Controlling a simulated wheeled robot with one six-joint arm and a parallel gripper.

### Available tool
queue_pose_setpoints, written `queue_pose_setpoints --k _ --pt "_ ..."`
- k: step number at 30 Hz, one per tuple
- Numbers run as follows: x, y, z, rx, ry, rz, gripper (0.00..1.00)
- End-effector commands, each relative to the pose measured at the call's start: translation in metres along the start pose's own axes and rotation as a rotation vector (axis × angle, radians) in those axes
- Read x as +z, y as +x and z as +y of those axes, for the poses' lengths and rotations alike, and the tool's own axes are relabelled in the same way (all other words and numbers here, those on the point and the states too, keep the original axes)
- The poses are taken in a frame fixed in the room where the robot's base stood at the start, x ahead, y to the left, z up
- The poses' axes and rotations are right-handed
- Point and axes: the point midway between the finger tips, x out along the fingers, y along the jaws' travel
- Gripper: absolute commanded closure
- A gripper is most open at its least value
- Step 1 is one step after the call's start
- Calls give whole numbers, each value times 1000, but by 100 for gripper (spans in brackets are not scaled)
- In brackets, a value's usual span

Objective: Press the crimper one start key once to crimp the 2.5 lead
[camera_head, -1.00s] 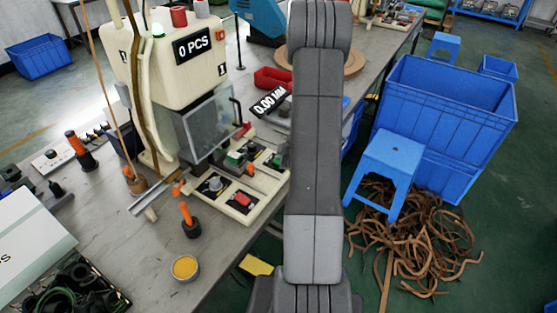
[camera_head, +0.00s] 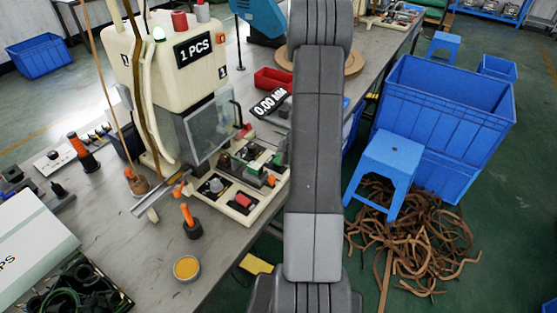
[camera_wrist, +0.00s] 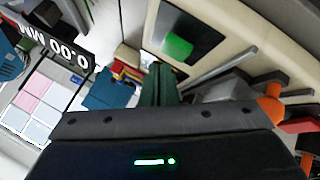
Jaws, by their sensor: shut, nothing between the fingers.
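The cream crimper marked 1 (camera_head: 140,60) stands on the bench at left in the head view, and its display (camera_head: 195,50) reads 1 PCS. In the wrist view a green key (camera_wrist: 178,48) sits on a black plate on a cream base. My gripper's fingers (camera_wrist: 155,85) are dark green, shut together and empty, just beside the key. Whether they touch it I cannot tell. In the head view my arm covers much of the gripper's area. I cannot make out the 2.5 lead.
A 0.00 MM display (camera_head: 270,103) and a red tray (camera_head: 273,78) lie behind. An orange-handled tool (camera_head: 188,220) stands in front.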

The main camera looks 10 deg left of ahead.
Motion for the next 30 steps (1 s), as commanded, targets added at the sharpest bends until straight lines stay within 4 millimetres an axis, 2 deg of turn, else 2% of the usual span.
queue_pose_setpoints --k 5,18,30 --pt "-4 -5 4 1 0 0 100" --pt "-25 -35 25 0 -2 0 100" --pt "-25 -35 25 0 -1 0 100"
